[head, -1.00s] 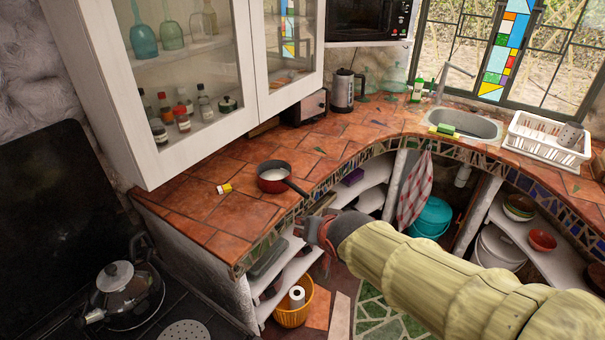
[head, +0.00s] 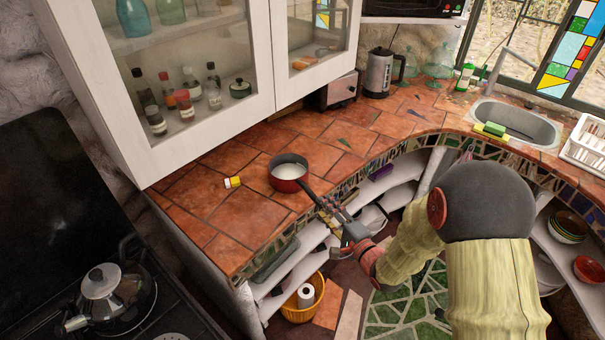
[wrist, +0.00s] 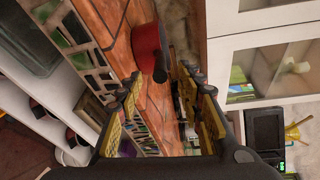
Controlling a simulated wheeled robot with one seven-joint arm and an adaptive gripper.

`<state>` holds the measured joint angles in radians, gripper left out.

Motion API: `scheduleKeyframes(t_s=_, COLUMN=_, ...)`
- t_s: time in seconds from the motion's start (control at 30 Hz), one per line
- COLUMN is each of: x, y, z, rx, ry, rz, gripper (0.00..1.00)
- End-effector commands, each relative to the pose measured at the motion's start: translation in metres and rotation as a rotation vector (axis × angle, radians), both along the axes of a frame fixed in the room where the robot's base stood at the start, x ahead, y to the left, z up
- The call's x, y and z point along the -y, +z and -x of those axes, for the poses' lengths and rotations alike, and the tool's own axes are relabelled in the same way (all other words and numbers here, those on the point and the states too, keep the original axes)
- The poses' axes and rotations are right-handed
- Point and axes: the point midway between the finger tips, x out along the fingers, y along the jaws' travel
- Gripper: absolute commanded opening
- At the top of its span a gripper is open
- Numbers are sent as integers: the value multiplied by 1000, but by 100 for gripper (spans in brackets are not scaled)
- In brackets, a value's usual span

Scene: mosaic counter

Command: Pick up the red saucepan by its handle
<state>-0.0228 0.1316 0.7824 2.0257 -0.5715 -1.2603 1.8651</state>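The red saucepan (head: 287,180) stands upright on the tiled counter near its front edge, with a pale inside. Its dark handle (head: 309,191) points to the lower right, toward the counter edge. My gripper (head: 330,207) is at the handle's outer end. In the wrist view the red pan (wrist: 147,48) is ahead, and its dark handle end (wrist: 160,74) shows between the two spread fingertips (wrist: 160,82). The fingers are apart, and I see no contact with the handle. The gripper is open and empty.
A small yellow-labelled jar (head: 233,182) lies left of the pan on the counter (head: 235,216). The wall cabinet (head: 190,148) overhangs behind. Open shelves (head: 300,262) lie below the counter edge. A toaster (head: 332,92) and kettle (head: 380,72) stand farther back.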

Motion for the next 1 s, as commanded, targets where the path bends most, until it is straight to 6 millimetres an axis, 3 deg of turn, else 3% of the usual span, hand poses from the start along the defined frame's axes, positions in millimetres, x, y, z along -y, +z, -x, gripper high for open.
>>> scheduleKeyframes(t_s=0.47, x=-21, y=-7, z=-29, rx=0, ry=6, rz=-20, gripper=37)
scheduleKeyframes(t_s=0.73, x=-40, y=-14, z=-60, rx=-1, ry=6, rz=-20, gripper=37)
scheduleKeyframes(t_s=1.0, x=-42, y=-12, z=-65, rx=-1, ry=4, rz=-19, gripper=37)
